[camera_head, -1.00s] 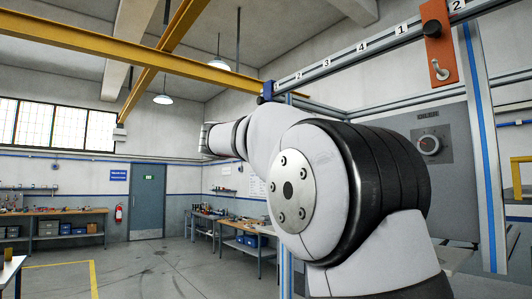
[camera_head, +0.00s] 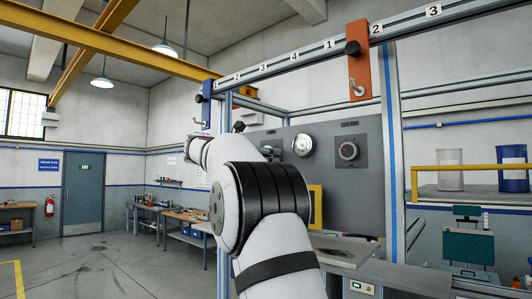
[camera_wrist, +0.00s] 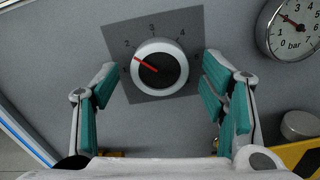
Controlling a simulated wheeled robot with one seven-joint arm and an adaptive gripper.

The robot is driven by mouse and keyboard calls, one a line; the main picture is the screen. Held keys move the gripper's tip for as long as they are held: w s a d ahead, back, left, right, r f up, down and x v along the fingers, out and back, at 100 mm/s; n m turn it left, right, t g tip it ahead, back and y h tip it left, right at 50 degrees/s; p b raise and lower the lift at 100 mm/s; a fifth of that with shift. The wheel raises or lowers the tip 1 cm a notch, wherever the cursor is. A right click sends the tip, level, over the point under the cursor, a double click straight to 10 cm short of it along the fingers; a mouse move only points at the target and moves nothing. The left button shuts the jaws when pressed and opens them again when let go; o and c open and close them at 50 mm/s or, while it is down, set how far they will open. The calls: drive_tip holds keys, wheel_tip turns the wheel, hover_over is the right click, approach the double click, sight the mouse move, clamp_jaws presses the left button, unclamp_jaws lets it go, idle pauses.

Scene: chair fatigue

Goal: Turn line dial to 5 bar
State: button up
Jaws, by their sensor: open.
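In the wrist view a round dial (camera_wrist: 160,68) with a pale rim and dark centre sits on a dark square plate (camera_wrist: 183,20) on a grey panel. A white bar gauge (camera_wrist: 291,28) with a red needle is at upper right, and also in the head view (camera_head: 302,145). My arm hides the gripper and most of this dial there.
Blue (camera_head: 206,103) and orange (camera_head: 358,62) hook holders hang from the numbered rail. A yellow-edged item (camera_head: 316,207) and silver cylinder (camera_wrist: 299,125) are below the gauge. Floor at left is clear.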

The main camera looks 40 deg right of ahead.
drive_tip(key=shift+d, duration=0.2)
drive_tip(key=c, duration=1.1)
drive_tip(key=shift+c, duration=0.2)
